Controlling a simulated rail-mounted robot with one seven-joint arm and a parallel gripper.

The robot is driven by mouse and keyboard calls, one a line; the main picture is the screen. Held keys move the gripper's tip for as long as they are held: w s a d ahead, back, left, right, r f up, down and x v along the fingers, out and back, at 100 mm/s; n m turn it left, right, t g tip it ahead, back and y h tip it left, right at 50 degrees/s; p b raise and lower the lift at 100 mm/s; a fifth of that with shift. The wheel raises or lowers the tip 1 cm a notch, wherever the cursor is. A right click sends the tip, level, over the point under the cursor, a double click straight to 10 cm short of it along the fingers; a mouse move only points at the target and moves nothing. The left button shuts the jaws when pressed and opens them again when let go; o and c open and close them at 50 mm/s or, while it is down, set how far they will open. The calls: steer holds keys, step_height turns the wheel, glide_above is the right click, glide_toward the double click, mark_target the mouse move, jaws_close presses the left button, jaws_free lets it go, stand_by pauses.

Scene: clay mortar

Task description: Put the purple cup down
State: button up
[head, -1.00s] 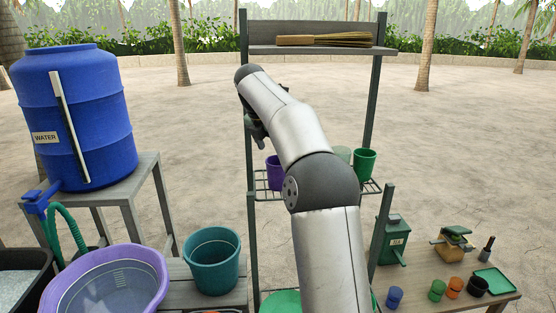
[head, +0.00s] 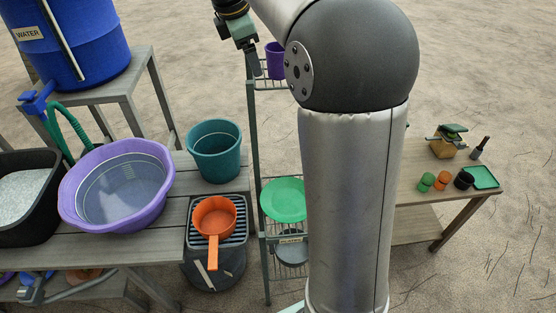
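The purple cup (head: 275,61) is upright at the upper shelf of the wire rack, near the rack's left post. Its right side is cut off by my arm. My gripper (head: 254,66) reaches down from the upper left, with its dark finger end just left of the cup and overlapping the rack post. Whether the finger touches the cup, and how far the fingers are apart, I cannot tell. The wire shelf (head: 268,87) shows under the cup, which appears to rest on it.
My arm hides the rack's right part. A green plate (head: 284,200) lies on a lower shelf. A teal bucket (head: 214,151), purple basin (head: 117,186) and orange pan (head: 214,218) stand left. Small cups, including a green one (head: 426,182), stand on the right table (head: 410,212).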

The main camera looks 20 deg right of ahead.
steer(key=s+a+f+m+y, duration=0.1)
steer(key=s+f+m, duration=0.4)
steer(key=s, duration=0.5)
steer(key=s+a+f+m+y, duration=0.1)
steer(key=s+a+f+m, duration=0.2)
steer(key=s+f+m, duration=0.3)
steer(key=s+a+f+m+g+y, duration=0.1)
steer(key=s+f+m, duration=0.4)
steer(key=s, duration=0.8)
step_height(320, 180, down, 3)
steer(key=shift+s+a+r+m, duration=0.1)
steer(key=shift+s+a+m, duration=0.3)
steer(key=shift+a, duration=0.35)
